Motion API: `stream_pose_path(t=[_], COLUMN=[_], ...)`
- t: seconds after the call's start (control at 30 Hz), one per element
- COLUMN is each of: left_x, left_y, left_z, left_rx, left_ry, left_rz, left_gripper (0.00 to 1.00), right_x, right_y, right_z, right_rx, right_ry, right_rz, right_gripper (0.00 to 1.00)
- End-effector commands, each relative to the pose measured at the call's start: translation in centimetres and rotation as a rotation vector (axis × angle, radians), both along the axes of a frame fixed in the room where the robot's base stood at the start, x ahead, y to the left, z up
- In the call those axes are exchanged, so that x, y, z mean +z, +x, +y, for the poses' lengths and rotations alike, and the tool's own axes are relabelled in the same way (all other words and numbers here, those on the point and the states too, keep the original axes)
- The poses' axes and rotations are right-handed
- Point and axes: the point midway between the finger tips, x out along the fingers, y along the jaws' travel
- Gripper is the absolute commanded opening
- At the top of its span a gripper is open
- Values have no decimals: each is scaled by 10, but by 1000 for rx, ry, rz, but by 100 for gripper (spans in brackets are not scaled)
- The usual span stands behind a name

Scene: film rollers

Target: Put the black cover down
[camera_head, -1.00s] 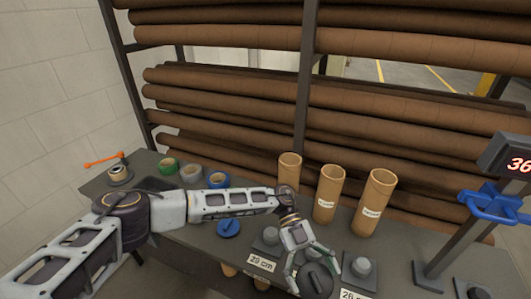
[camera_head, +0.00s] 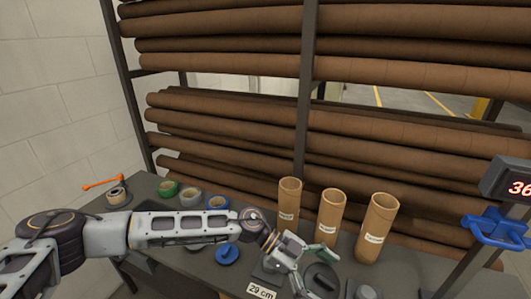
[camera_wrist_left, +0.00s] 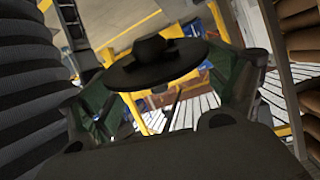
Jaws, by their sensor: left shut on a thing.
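The black cover (camera_head: 321,280) is a dark round disc with a raised knob. My left gripper (camera_head: 322,269) is shut on it, low in the middle of the head view, with fingers pointing right. In the left wrist view the cover (camera_wrist_left: 156,64) sits between the two green-padded fingers, knob side showing. It is in front of the cardboard tubes and right of the "29 cm" label (camera_head: 262,291). Whether it touches the table cannot be told. My right gripper is not in view.
Three upright cardboard tubes (camera_head: 332,217) stand behind the gripper. A blue cap (camera_head: 227,254) lies left, below my arm. Tape rolls (camera_head: 190,196) are at the back left. A blue clamp-like part on a stand (camera_head: 492,228) is right, below a red number display. Long brown rolls (camera_head: 220,127) fill the rack behind.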

Motion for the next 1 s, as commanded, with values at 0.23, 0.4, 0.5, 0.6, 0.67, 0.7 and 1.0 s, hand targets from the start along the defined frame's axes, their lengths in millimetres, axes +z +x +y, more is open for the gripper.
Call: stream_pose_path(t=[0.23,0.4,0.5,0.6,0.67,0.7,1.0], left_x=[10,16,17,20,20,21,24], left_y=[14,24,29,33,37,38,48], left_z=[5,10,13,15,17,18,25], left_rx=[150,244,294,333,360,374,461], left_ry=[0,1,2,0,2,2,-1], left_rz=[-2,-3,-3,-1,-2,-3,0], left_gripper=[63,63,63,63,63,63,63], right_x=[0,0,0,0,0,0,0], right_y=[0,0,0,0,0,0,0], right_z=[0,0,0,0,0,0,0], right_rx=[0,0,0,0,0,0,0], right_ry=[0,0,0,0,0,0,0], right_rz=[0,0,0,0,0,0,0], right_gripper=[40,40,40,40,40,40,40])
